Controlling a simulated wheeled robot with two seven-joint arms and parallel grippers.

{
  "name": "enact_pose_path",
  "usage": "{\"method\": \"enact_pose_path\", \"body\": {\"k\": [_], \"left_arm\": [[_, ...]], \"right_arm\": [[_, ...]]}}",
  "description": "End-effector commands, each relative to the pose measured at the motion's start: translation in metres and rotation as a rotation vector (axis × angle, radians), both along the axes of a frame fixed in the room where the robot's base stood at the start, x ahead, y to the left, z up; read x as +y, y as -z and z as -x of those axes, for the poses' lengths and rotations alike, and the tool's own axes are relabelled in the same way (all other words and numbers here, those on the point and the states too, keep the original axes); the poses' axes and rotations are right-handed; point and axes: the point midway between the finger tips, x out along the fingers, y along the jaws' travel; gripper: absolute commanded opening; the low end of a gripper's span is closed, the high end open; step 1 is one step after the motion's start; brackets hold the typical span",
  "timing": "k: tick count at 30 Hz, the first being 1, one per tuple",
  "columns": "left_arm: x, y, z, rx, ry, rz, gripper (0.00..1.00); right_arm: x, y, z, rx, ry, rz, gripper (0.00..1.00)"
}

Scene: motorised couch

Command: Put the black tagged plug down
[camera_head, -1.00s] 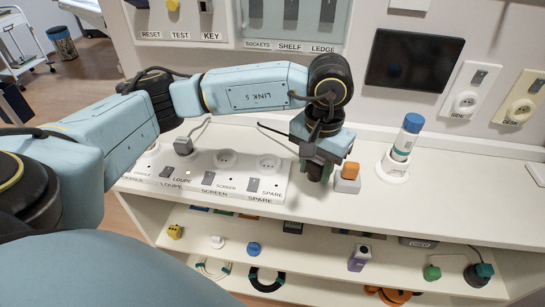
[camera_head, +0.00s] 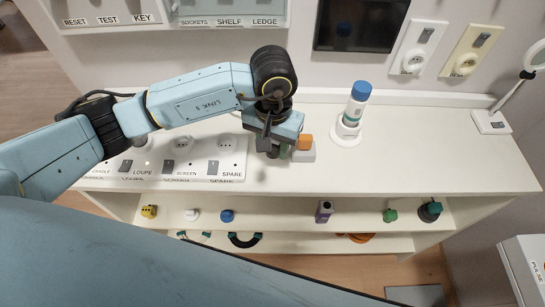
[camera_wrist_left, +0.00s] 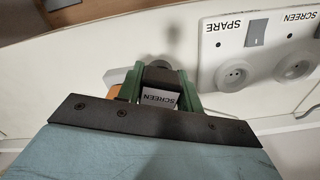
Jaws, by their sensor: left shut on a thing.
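My left gripper (camera_head: 279,151) is low over the white counter, just right of the socket strip (camera_head: 231,168). In the left wrist view its green fingers are shut on the black plug (camera_wrist_left: 160,76), which bears a white tag reading SCREEN (camera_wrist_left: 158,97). In the head view the gripper mostly hides the plug. I cannot tell whether the plug touches the counter. The strip's SPARE socket (camera_wrist_left: 233,75) and SCREEN socket (camera_wrist_left: 293,65) show empty in the wrist view. My right gripper is not in view.
A grey block with an orange top (camera_head: 305,143) stands close to the right of the gripper. A blue-capped bottle (camera_head: 355,108) stands in a white holder farther right. The counter (camera_head: 420,150) beyond is clear up to a lamp (camera_head: 490,122). Small items sit on the shelf below.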

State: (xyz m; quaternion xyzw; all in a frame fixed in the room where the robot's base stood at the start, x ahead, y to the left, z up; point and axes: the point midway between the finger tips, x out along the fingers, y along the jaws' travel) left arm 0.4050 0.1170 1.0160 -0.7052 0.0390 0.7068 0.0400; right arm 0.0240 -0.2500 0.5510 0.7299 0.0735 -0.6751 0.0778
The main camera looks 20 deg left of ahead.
Motion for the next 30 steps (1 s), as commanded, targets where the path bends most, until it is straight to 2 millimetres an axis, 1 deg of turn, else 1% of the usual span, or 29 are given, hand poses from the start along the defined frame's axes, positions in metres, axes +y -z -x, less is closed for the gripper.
{"method": "enact_pose_path", "body": {"k": [1, 3, 5, 8, 15, 23, 27, 28, 30], "left_arm": [[0.0, 0.009, 0.001, 0.004, -0.001, 0.001, 0.13], [-0.001, 0.017, 0.001, 0.002, 0.0, 0.001, 0.13], [0.0, 0.022, 0.0, 0.001, 0.0, 0.001, 0.13], [0.0, 0.029, 0.0, 0.0, -0.001, 0.001, 0.13], [0.0, 0.059, 0.001, 0.002, 0.0, 0.001, 0.13], [0.0, 0.061, 0.0, -0.002, 0.001, 0.001, 0.13], [0.0, 0.065, 0.0, -0.002, 0.001, 0.001, 0.13], [0.0, 0.065, 0.0, -0.002, 0.001, 0.001, 0.38], [0.0, 0.064, 0.0, -0.001, 0.001, 0.001, 0.48]], "right_arm": [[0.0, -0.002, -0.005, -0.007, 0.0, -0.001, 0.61], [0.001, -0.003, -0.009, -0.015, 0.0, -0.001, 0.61], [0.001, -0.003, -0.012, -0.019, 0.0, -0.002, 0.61], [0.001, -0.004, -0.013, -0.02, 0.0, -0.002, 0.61], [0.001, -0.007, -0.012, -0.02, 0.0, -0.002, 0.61], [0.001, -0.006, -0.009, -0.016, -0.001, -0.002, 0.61], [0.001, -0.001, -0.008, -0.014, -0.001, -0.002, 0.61], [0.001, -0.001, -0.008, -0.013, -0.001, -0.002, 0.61], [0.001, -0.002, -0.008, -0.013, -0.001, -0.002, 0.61]]}}
